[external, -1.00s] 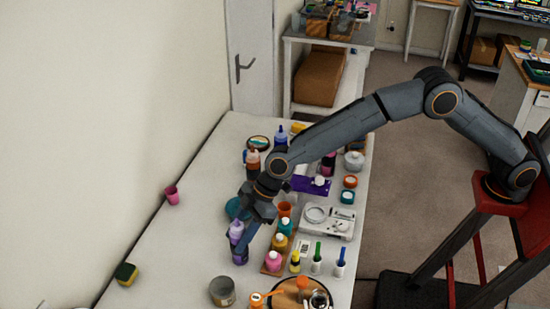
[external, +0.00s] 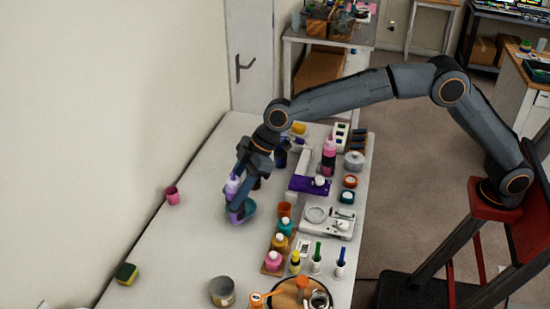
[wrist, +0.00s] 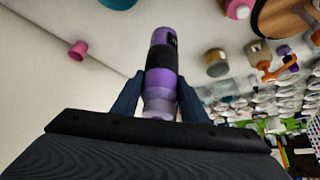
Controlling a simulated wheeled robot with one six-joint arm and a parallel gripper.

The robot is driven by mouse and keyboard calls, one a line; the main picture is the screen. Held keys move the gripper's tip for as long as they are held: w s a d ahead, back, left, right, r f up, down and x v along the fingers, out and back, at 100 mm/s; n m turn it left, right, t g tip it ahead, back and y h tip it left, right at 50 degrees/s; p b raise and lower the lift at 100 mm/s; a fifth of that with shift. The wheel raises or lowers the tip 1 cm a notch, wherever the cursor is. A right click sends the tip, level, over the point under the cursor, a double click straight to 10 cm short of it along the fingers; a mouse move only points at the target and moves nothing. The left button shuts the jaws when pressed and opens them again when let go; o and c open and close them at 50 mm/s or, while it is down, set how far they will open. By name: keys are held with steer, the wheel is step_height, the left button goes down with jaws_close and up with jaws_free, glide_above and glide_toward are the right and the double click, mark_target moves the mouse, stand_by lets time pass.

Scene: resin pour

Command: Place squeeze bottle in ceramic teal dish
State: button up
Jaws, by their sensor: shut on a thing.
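The purple squeeze bottle (external: 232,184) is held in my gripper (external: 240,198), which is shut on it. In the wrist view the bottle (wrist: 161,58) stands between the two dark fingers (wrist: 158,98), with a dark band around its middle. A teal edge (wrist: 118,3) at the top of the wrist view looks like the dish, apart from the bottle. I cannot tell the exact height of the bottle over the dish.
An orange cup (external: 284,209), several small paint bottles (external: 280,242) and a purple stand (external: 310,185) are to the right.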

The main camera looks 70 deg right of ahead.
steer(key=w+d+m, duration=0.2)
steer(key=w+d, duration=0.1)
steer(key=d, duration=0.8)
step_height(320, 180, down, 9)
steer(key=p, duration=0.3)
steer(key=shift+w+d+f+t+h+p, duration=0.2)
steer(key=shift+d+t+h+p, duration=0.1)
steer(key=shift+h+p, duration=0.1)
steer(key=shift+f, duration=0.1)
steer(key=shift+f, duration=0.1)
steer(key=o, duration=1.2)
